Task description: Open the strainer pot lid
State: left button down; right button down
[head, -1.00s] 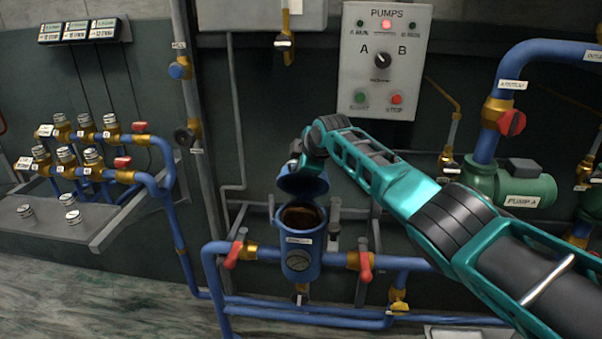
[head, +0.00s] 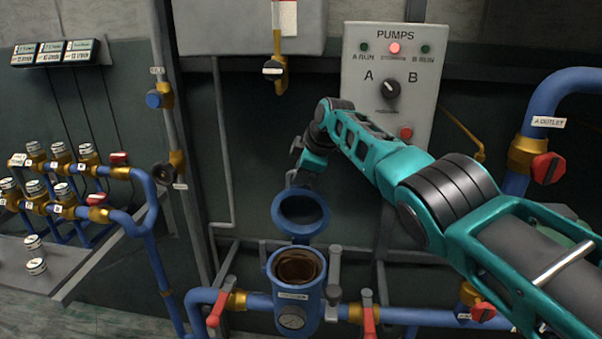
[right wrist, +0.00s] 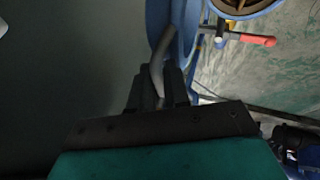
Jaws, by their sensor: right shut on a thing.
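The blue strainer pot (head: 294,290) stands on the blue pipe line in the head view, with its top open and a brownish inside showing. Its round blue lid (head: 301,212) is swung up behind the pot and stands steeply tilted, its ring-like underside toward me. My right gripper (head: 297,178) is above the lid at its upper edge. In the right wrist view the dark fingers (right wrist: 160,92) are shut on a grey curved handle (right wrist: 158,62) beside the blue lid (right wrist: 183,35). My left gripper is not in view.
Red-handled valves (head: 220,302) and (head: 369,315) flank the pot on the pipe. A grey upright post (head: 334,270) stands close on its right. The pumps panel (head: 388,90) is on the wall behind my right arm. A manifold with several gauges (head: 60,185) is at left.

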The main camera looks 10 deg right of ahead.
jog(key=shift+f, duration=0.1)
dwell(0.3)
jog(key=c, duration=1.2)
grip_release()
jog(key=shift+s+d+r+p, duration=0.1)
jog(key=shift+r+p, duration=0.45)
jog(key=shift+p+v, duration=0.75)
jog(key=shift+v, duration=0.15)
jog(key=v, duration=1)
jog(key=shift+d, duration=0.1)
jog(key=shift+s+f, duration=0.1)
